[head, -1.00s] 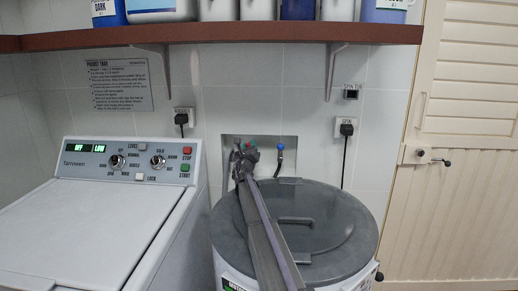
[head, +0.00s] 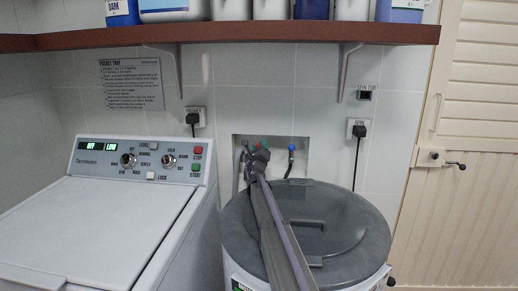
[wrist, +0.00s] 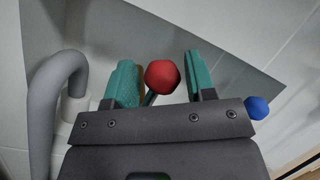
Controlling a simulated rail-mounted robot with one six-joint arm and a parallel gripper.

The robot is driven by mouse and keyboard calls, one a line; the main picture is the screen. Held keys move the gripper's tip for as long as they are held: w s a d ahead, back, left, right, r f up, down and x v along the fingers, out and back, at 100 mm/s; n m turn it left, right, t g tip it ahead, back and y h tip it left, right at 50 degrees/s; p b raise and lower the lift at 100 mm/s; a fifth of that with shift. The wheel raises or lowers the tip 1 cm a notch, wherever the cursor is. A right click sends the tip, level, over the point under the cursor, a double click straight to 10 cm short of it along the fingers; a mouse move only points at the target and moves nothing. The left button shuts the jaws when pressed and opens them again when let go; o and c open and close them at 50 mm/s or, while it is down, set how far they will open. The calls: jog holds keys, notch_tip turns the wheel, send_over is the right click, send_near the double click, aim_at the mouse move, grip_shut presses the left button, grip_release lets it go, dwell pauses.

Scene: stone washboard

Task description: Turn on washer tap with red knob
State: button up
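The red knob (wrist: 162,77) of the washer tap shows in the wrist view between the two teal fingers of my gripper (wrist: 161,68). My gripper is open. The knob is closer to the left finger, with a clear gap to the right finger; whether it touches the left one I cannot tell. In the head view, my gripper (head: 257,147) reaches into the wall recess, and the small red knob (head: 258,146) shows between the fingers. The tap body is mostly hidden behind my gripper.
A blue-knobbed tap (head: 291,148) is just right, also in the wrist view (wrist: 257,108). A grey hose (wrist: 45,100) curves close on the left. The round grey-lidded tub (head: 345,225) stands below, the white washer (head: 100,225) left, a brown shelf (head: 300,34) above.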

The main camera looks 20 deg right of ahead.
jog(key=shift+o, duration=0.8)
jog(key=shift+a, duration=0.1)
jog(key=shift+s+a+f, duration=0.15)
jog(key=shift+s, duration=0.1)
jog(key=s+a, duration=0.3)
jog(key=s, duration=0.4)
jog(key=s+a+f+b, duration=0.1)
jog(key=s+a, duration=0.3)
jog(key=s, duration=0.3)
jog(key=shift+a+f+b, duration=0.15)
jog(key=shift+a+b, duration=0.1)
jog(key=shift+b, duration=0.05)
jog(key=shift+s, duration=0.1)
jog(key=shift+c, duration=0.3)
